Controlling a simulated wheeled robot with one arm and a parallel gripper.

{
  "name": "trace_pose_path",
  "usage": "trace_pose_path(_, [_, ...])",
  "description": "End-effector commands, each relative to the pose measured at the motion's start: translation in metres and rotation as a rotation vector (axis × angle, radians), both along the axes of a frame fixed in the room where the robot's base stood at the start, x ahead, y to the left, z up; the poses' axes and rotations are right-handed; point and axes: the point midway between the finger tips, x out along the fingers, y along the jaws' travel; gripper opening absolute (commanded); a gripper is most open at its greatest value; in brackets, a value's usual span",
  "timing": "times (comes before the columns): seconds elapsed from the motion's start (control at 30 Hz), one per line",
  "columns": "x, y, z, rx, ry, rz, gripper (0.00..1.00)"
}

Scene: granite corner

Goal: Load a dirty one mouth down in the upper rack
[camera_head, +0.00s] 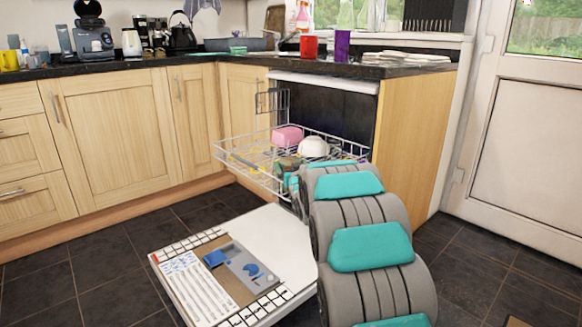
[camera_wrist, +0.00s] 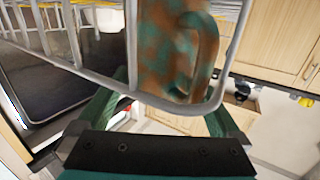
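A mug with mottled brown and green sides and a handle (camera_wrist: 168,45) fills the upper middle of the wrist view, at the corner of the wire upper rack (camera_wrist: 62,58). The rack's rim wire crosses at the mug's lower end. In the head view the mug (camera_head: 288,163) is partly hidden at the rack's near edge. My gripper (camera_wrist: 165,110) has its green fingers spread wide, just outside the rim, with nothing clearly gripped. In the head view my arm hides most of it. The pulled-out rack (camera_head: 235,150) also shows there.
A pink item (camera_head: 287,137) and a white bowl (camera_head: 314,146) sit in the rack. The open dishwasher door (camera_head: 290,235) lies low in front. A red cup (camera_head: 309,46) and a purple cup (camera_head: 342,46) stand on the counter (camera_head: 385,69). Dark floor is free at left.

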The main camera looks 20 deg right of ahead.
Motion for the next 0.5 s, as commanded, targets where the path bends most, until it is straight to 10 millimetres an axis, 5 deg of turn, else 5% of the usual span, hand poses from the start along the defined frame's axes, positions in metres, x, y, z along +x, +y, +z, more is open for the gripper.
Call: trace_pose_path(0.5, [-0.024,0.004,0.003,0.0,-0.001,0.0,1.0])
